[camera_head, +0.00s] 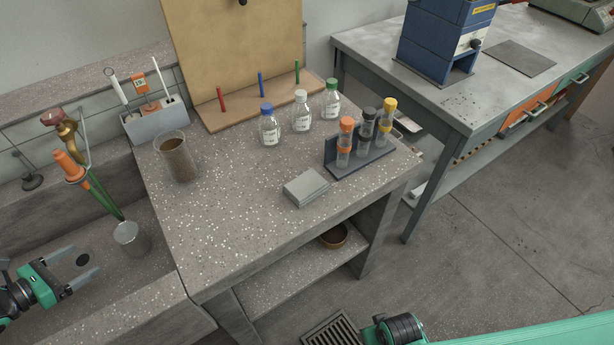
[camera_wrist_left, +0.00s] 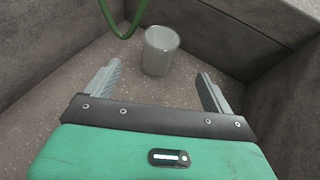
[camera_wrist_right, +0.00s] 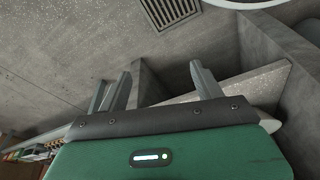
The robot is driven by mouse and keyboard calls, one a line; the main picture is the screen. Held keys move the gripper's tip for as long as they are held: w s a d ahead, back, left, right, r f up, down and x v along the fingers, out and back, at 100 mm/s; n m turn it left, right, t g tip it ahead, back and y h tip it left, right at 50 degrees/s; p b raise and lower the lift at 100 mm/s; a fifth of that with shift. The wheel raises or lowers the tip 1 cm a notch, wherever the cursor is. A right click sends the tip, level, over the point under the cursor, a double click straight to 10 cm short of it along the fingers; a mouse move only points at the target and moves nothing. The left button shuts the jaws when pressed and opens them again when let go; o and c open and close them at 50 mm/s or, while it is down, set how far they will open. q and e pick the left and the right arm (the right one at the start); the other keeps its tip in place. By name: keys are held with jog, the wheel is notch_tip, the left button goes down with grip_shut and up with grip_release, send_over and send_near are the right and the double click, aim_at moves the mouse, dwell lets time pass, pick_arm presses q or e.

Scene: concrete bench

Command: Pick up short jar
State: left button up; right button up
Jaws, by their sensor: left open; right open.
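The short jar (camera_head: 131,238), a clear greyish open cylinder, stands upright in the sunken trough at the left, under the faucet's green hose. It also shows in the left wrist view (camera_wrist_left: 161,52), just beyond and between the fingertips. My left gripper (camera_head: 87,260) is open and empty, to the left of the jar and pointing toward it. In the left wrist view its fingers (camera_wrist_left: 160,70) are apart, with the jar ahead of them. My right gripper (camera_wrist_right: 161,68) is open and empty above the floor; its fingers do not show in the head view.
The green hose (camera_head: 102,197) hangs close behind the jar. The trough walls rise around it. On the bench (camera_head: 225,225) stand a taller jar with brown contents (camera_head: 177,160), capped bottles (camera_head: 301,112), a tube rack (camera_head: 362,160) and a grey box (camera_head: 306,188). A drain grate (camera_wrist_right: 170,10) lies in the floor.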

aim_at(132, 245)
pick_arm(q)
notch_tip(132, 245, down, 4)
jog(key=shift+b, duration=1.25)
jog(key=shift+f+b, duration=0.65)
jog(key=b+x, duration=0.3)
jog(key=x, duration=0.3)
jog(key=shift+w+d, duration=0.15)
jog(key=shift+d, duration=0.05)
jog(key=shift+b+x, duration=0.45)
jog(key=shift+x, duration=0.65)
jog(key=shift+r+b+x, duration=0.25)
jog(key=shift+b+x, duration=0.1)
jog(key=shift+x, duration=1.7)
jog(key=shift+w+d+f, duration=0.2)
jog(key=shift+w+d, duration=0.2)
jog(key=shift+d, duration=0.05)
pick_arm(e)
notch_tip(132, 245, up, 12)
jog(key=t, duration=0.1)
jog(key=shift+s+t, duration=0.3)
jog(key=shift+a, duration=0.1)
pick_arm(q)
jog(key=shift+r, duration=0.1)
jog(key=c, duration=1.5)
pick_arm(e)
jog(key=shift+w+r, duration=0.1)
jog(key=shift+w, duration=0.05)
